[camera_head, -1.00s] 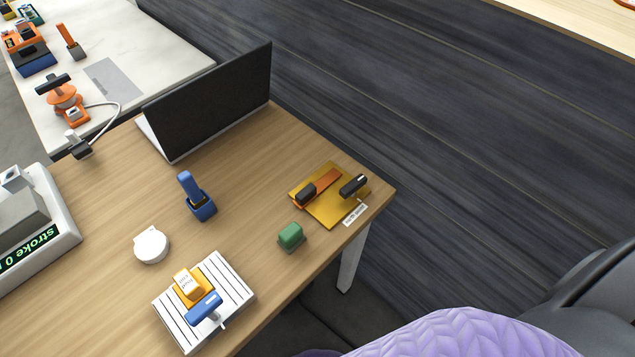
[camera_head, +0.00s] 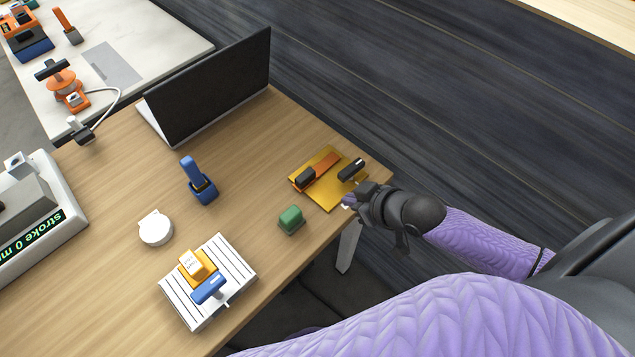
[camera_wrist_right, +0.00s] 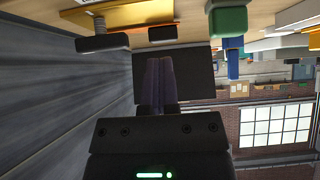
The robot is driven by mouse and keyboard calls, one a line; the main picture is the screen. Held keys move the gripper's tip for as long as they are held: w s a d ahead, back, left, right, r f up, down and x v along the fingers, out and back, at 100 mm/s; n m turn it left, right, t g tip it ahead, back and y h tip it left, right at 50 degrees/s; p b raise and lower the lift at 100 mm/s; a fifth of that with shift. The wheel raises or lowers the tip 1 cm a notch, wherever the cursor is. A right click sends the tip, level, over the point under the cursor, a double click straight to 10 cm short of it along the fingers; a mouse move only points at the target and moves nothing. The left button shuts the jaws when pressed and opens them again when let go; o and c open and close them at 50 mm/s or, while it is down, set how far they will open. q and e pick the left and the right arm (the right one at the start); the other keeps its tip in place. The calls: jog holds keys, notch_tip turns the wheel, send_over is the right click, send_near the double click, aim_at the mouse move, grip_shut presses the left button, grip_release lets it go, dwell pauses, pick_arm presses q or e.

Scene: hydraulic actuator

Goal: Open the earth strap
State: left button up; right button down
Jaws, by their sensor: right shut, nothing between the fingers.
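The earth strap is a yellow plate (camera_head: 324,192) with an orange strip (camera_head: 326,165) and two black handles, one on the strip (camera_head: 304,178) and one at the plate's right end (camera_head: 351,169). It lies at the table's right corner. The plate also shows at the top left of the right wrist view (camera_wrist_right: 130,17). My right gripper (camera_head: 349,202) is at the table edge, just right of and below the plate, and hides the plate's label. Its fingers (camera_wrist_right: 158,65) are together and empty, apart from the handles. My left gripper is not in view.
A green block (camera_head: 291,219) stands left of my right gripper. A blue-handled device (camera_head: 198,185), a white round piece (camera_head: 155,228), a striped white board (camera_head: 238,257) and a dark screen (camera_head: 212,85) are on the table (camera_head: 120,190). Floor lies beyond the right edge.

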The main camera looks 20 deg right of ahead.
aim_at(309, 182)
jog(key=b+x, duration=0.3)
jog(key=x, duration=0.5)
jog(key=shift+d+f+b, duration=0.1)
jog(key=shift+f+b, duration=0.05)
jog(key=shift+b, duration=0.15)
jog(key=shift+w+a+r, duration=0.1)
jog(key=shift+w+a, duration=0.15)
jog(key=shift+w, duration=0.35)
jog(key=shift+w+a+r, duration=0.15)
jog(key=shift+w+a, duration=0.1)
jog(key=shift+w, duration=0.3)
jog(key=shift+w+a+r, duration=0.15)
jog(key=shift+w+a, duration=0.05)
jog(key=shift+w, duration=0.3)
